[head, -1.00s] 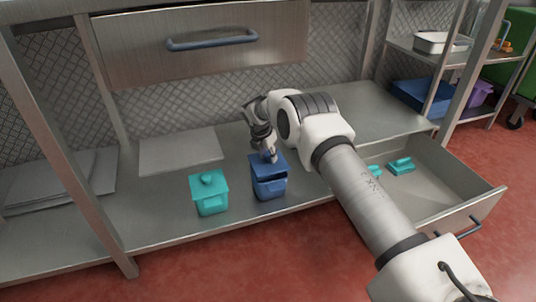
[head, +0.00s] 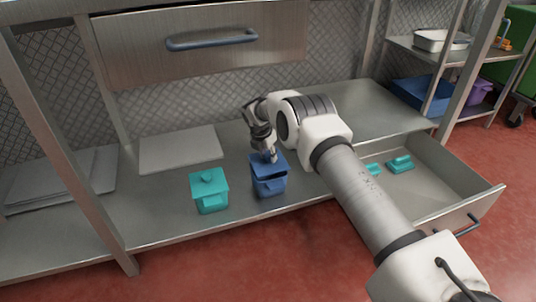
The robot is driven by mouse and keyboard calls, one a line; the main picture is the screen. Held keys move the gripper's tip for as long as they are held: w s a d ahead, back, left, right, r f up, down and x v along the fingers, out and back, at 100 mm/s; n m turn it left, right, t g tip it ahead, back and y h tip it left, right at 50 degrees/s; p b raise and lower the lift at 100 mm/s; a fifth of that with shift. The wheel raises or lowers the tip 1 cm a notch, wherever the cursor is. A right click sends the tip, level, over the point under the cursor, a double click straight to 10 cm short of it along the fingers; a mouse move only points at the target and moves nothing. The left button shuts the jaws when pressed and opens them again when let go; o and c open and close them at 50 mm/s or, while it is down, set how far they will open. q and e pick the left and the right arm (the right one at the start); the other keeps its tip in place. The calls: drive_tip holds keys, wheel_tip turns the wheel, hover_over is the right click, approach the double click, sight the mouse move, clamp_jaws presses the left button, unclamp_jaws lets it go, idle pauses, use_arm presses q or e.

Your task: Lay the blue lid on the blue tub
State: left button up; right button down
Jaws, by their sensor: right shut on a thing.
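The blue tub (head: 270,187) stands on the metal shelf, right of a teal tub. The blue lid (head: 266,167) is over the tub's top, and it looks slightly tilted, with a dark gap below its front edge. I cannot tell whether it touches the rim at the back. My right gripper (head: 269,156) is above the lid and shut on its knob, which is mostly hidden by the fingers. My left gripper is not in view.
A teal tub (head: 210,202) with its teal lid (head: 208,182) on stands close on the left. An open drawer (head: 440,185) at the right holds teal items (head: 400,164). A flat grey board (head: 180,150) lies behind on the shelf (head: 160,215).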

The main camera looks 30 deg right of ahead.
sight(267, 156)
drive_tip(key=shift+f+b, duration=0.55)
drive_tip(key=shift+f, duration=0.65)
drive_tip(key=shift+f, duration=0.15)
drive_tip(key=shift+c, duration=1.2)
unclamp_jaws()
drive_tip(key=p+v, duration=0.7)
